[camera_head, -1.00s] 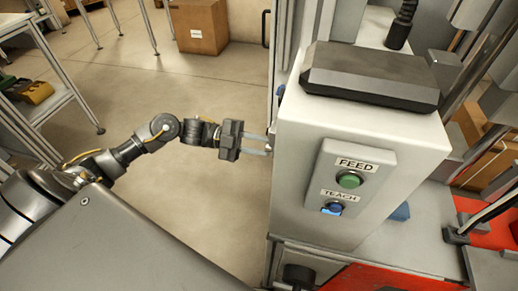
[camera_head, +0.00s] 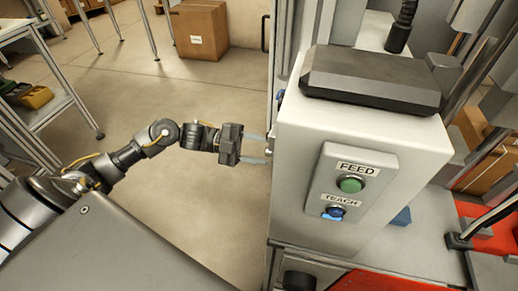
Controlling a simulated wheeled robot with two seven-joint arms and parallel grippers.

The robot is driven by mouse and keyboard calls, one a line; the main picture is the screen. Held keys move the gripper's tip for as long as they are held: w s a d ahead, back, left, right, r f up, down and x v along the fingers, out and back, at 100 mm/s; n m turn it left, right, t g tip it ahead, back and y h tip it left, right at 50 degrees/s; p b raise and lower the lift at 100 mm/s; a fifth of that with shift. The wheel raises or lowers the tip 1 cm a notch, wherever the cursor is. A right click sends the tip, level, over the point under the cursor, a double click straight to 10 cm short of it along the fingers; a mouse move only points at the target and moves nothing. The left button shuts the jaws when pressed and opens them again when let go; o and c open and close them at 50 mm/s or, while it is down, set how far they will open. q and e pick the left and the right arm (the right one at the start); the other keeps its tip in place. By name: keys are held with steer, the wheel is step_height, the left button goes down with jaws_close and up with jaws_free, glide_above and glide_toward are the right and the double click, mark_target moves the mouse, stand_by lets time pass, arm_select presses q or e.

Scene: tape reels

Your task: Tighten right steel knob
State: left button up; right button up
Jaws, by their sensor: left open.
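My left gripper (camera_head: 257,149) is open, its two thin fingers pointing right at the left side of the grey-white machine housing (camera_head: 300,185). The fingertips are close to the housing's left edge; I cannot tell whether they touch it. Nothing shows between the fingers. No steel knob can be made out clearly; the left face of the housing is mostly hidden from this angle. My right gripper is not in view.
The housing's front panel has a green FEED button (camera_head: 350,185) and a blue TEACH switch (camera_head: 333,213). A dark block (camera_head: 372,78) lies on top. A cardboard box (camera_head: 200,30) stands on the floor at the back. The floor left of the machine is open.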

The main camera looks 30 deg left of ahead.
arm_select(q)
steer(key=b+v, duration=0.1)
steer(key=v, duration=0.9)
steer(key=shift+a, duration=0.4)
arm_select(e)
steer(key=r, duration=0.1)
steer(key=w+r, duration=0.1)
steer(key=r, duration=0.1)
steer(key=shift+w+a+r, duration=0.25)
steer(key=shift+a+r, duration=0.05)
arm_select(q)
steer(key=shift+s, duration=0.1)
